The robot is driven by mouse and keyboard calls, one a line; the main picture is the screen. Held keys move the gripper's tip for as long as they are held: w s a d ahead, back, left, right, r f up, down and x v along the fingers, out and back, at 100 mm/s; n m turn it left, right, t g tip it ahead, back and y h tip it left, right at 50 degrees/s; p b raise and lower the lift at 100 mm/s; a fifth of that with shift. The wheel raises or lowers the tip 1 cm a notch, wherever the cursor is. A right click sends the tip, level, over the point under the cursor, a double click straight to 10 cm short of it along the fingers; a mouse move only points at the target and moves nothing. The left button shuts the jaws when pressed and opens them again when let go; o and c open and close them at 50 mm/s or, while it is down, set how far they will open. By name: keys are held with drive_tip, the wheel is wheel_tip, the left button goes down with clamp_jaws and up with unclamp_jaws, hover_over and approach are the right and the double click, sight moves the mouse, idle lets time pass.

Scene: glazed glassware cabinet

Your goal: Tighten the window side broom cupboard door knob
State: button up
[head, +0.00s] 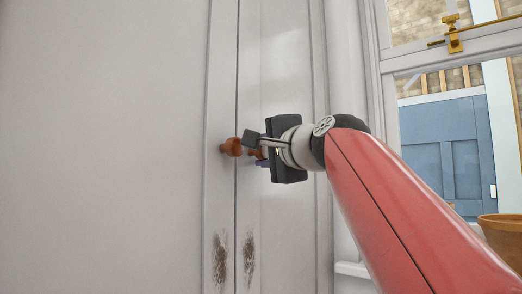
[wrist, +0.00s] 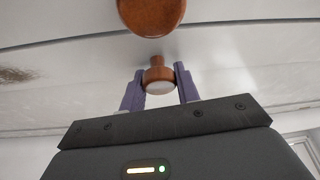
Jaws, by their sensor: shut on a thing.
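The window side broom cupboard door (head: 278,60) is pale grey and closed, on the right of a vertical seam. Its small brown wooden knob (wrist: 158,73) has a pale round end and sits between the two purple fingers of my gripper (wrist: 159,80). My gripper also shows in the head view (head: 257,155), shut on this knob, reaching in from the right. In the head view the fingers and the black gripper body hide most of the knob. How tightly the knob sits on the door cannot be told.
A second brown knob (head: 231,147), on the left door (head: 120,140), is close beside my gripper; it looms at the top of the wrist view (wrist: 151,12). Dark smudges (head: 220,262) mark both doors lower down. A window with a brass latch (head: 453,34) and a brown bowl (head: 502,236) are at right.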

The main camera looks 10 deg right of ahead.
drive_tip(key=m+g, duration=0.2)
drive_tip(key=m, duration=0.3)
drive_tip(key=shift+f, duration=0.15)
drive_tip(key=shift+f+m+g, duration=0.1)
drive_tip(key=shift+m+g, duration=0.8)
drive_tip(key=shift+m, duration=0.9)
drive_tip(key=o, duration=0.9)
drive_tip(key=shift+o, duration=0.2)
drive_tip(key=v, duration=0.8)
drive_tip(key=shift+w, duration=0.1)
